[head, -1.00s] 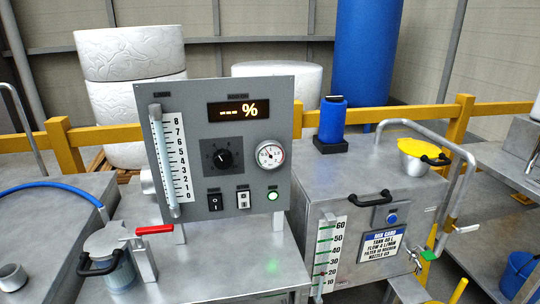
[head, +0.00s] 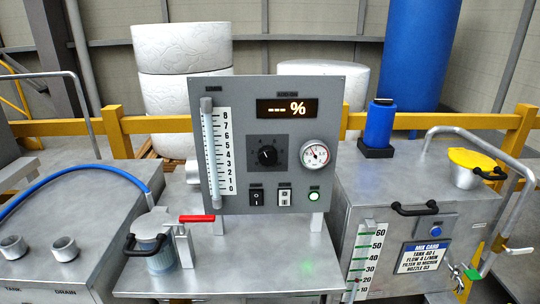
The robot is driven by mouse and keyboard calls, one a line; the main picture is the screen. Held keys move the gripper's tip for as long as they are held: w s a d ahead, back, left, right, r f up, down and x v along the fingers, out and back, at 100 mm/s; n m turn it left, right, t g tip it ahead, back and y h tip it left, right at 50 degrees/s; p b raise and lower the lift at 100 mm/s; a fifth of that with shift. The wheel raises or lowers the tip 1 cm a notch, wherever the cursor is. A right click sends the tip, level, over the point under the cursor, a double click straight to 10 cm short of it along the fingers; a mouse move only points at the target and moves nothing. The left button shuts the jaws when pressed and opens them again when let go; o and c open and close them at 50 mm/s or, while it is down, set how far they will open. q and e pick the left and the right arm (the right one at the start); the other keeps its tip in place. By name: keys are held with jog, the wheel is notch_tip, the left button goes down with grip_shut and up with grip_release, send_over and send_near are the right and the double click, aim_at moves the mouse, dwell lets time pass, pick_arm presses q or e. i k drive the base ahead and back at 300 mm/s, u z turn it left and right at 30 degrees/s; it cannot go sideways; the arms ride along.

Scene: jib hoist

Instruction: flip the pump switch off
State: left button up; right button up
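The grey control panel (head: 270,145) stands upright on a metal bench in the middle of the head view. Along its lower edge are a black rocker switch (head: 257,197), a white-and-black switch (head: 284,197) and a round button lit green (head: 314,196). The small labels above them are too small to read, so I cannot tell which one is the pump switch. Neither of my grippers is in view.
A filter jar (head: 152,247) with a red-handled valve (head: 197,219) stands on the bench, front left of the panel. A metal tank (head: 385,190) with a black handle is at the right. A yellow rail (head: 160,124) runs behind. The bench in front of the panel is clear.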

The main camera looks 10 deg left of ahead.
aim_at(255, 196)
jog(key=u, duration=0.5)
jog(key=k, duration=1.2)
jog(key=z, duration=0.45)
jog(key=i, duration=1.55)
jog(key=u, duration=0.55)
